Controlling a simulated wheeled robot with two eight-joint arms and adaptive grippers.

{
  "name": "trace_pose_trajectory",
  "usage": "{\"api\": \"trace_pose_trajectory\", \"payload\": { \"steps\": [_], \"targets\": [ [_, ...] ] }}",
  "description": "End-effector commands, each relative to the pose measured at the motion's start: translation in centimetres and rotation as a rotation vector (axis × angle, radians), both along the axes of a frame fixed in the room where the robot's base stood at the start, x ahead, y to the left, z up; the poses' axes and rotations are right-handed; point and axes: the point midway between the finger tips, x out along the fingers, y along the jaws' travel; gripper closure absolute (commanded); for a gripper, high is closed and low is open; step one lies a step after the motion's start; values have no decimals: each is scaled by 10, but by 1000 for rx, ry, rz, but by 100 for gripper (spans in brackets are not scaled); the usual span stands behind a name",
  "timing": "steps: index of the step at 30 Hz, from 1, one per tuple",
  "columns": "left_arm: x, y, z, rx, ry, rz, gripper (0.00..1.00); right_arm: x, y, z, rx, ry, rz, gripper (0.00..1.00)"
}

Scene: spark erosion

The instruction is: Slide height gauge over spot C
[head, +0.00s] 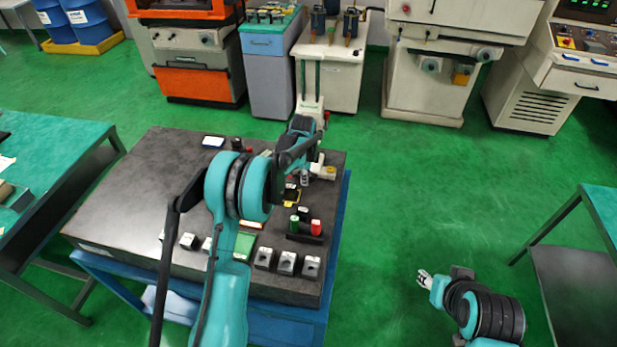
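The height gauge (310,108) appears to be the cream device with two tall dark green columns at the far right of the dark granite table (150,190). Its lower part is partly hidden behind my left arm. My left gripper (307,153) is at the far right part of the table, in front of the gauge and close to it. Its fingers are too small and overlapped to tell whether they are open or touch the gauge. My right gripper (424,279) is low over the green floor, away from the table; its finger gap is unclear. I cannot make out spot C.
Several grey blocks (287,262) line the table's front edge. A dark holder with green and red pieces (304,225) stands near the right edge. A cream and yellow item (323,172) lies near the gripper. The table's left part is clear.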

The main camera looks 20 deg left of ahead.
Motion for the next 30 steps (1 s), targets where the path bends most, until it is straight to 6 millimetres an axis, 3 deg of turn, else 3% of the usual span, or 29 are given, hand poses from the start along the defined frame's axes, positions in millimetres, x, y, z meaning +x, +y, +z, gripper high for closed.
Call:
{"api": "trace_pose_trajectory", "payload": {
  "steps": [10, 21, 30],
  "targets": [
    [-2, -2, 11, -3, 1, -1, 81, 0, 0, 0, 0, 0, 0, 60],
    [-15, -1, 86, -2, 1, 0, 81, 0, 0, 0, 0, 0, 0, 60],
    [-20, -1, 117, -2, 1, 1, 81, 0, 0, 0, 0, 0, 0, 60]
  ]
}}
